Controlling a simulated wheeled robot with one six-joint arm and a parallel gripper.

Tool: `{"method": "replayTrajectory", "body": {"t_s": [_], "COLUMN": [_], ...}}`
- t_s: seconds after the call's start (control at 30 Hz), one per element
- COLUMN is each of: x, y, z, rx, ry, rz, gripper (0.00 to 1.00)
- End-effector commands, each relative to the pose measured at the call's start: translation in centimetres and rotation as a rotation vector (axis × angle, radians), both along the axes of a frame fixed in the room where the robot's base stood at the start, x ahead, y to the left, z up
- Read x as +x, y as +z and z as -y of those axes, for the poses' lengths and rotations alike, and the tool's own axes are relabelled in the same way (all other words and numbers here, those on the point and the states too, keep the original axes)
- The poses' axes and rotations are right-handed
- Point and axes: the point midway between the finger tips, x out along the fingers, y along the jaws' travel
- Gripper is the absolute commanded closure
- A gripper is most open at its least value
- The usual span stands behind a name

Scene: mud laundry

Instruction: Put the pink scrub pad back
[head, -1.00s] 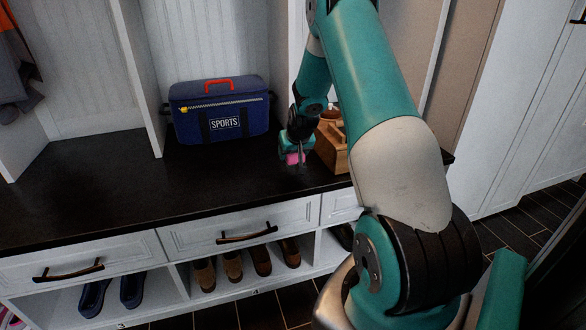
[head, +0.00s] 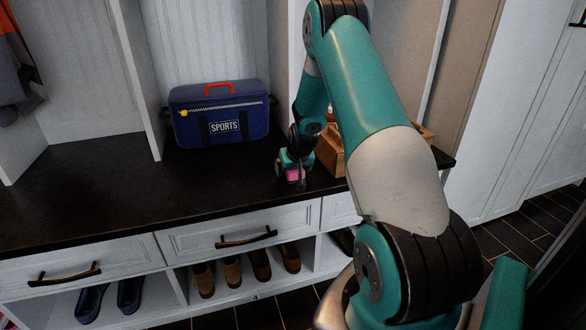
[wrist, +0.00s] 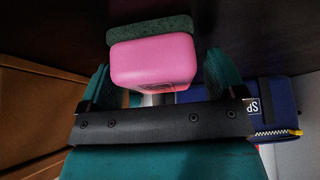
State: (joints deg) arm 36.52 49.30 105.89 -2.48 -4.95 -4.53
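The pink scrub pad (head: 294,175) is between the fingers of my gripper (head: 291,179), above or on the dark bench top, left of the wooden caddy. In the wrist view the pad (wrist: 152,62) is a rounded pink block with a dark green scouring layer on its far side. The teal fingers of my gripper (wrist: 160,75) flank it left and right, and it travels with them. I cannot tell whether the pad touches the bench.
The wooden caddy (head: 331,160) stands right of my gripper, partly hidden by my arm. A blue sports bag (head: 222,128) with a red handle stands behind left. The bench top (head: 90,195) is clear at left. Drawers and shoe cubbies with shoes (head: 233,272) are below.

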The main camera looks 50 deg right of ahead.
Motion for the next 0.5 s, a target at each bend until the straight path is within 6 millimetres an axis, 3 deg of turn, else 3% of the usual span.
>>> {"method": "replayTrajectory", "body": {"t_s": [0.27, 0.5], "x": [-0.4, -2.5], "y": [1.4, 6.0], "z": [-0.2, -1.5], "rx": [-0.001, -0.001], "ry": [0.000, 0.000], "rz": [0.001, 0.002], "gripper": [0.11, 0.11]}}
